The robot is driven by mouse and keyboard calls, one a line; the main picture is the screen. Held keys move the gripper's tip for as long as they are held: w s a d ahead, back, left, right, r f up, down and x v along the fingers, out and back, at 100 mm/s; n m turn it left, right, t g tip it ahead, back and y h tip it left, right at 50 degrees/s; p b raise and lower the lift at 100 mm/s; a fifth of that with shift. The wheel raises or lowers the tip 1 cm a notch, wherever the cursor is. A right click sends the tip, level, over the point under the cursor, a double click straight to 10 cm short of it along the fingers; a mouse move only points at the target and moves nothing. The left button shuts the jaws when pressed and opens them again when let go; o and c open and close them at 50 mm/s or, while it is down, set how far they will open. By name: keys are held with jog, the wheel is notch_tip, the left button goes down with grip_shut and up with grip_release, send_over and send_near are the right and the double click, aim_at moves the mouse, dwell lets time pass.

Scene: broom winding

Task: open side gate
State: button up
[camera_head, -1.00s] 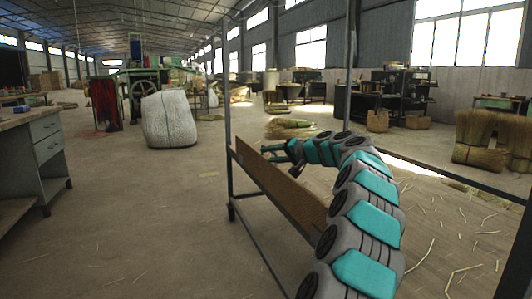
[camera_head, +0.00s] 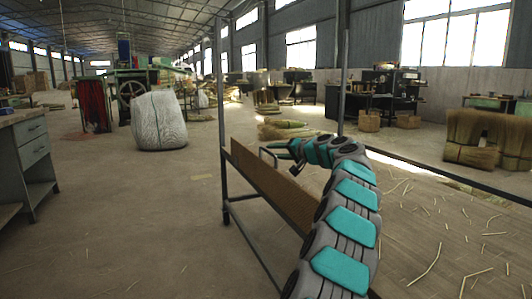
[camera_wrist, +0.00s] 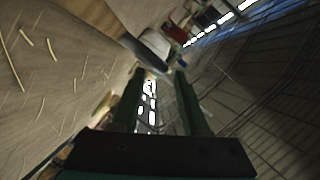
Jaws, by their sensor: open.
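A long brown board (camera_head: 262,184) stands upright along the left side of a dark metal table frame, and I take it to be the side gate. It looks closed, on edge beside the tabletop. My gripper (camera_head: 270,150) is at the board's far part, close to its upper edge, at the end of my teal and grey arm. In the wrist view my gripper's two dark green fingers (camera_wrist: 160,92) are apart with nothing clearly between them. I cannot tell whether a finger touches the board. A latch or handle is not clearly visible.
The tabletop (camera_head: 430,225) carries scattered straw. A thin metal post (camera_head: 341,70) rises at its far side, another at the left corner (camera_head: 219,110). A white sack (camera_head: 158,122) and a grey drawer desk (camera_head: 35,150) stand left. The floor between is clear.

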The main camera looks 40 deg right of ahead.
aim_at(267, 152)
jog(key=shift+x, duration=2.6)
grip_shut()
jog(key=shift+s+f, duration=0.1)
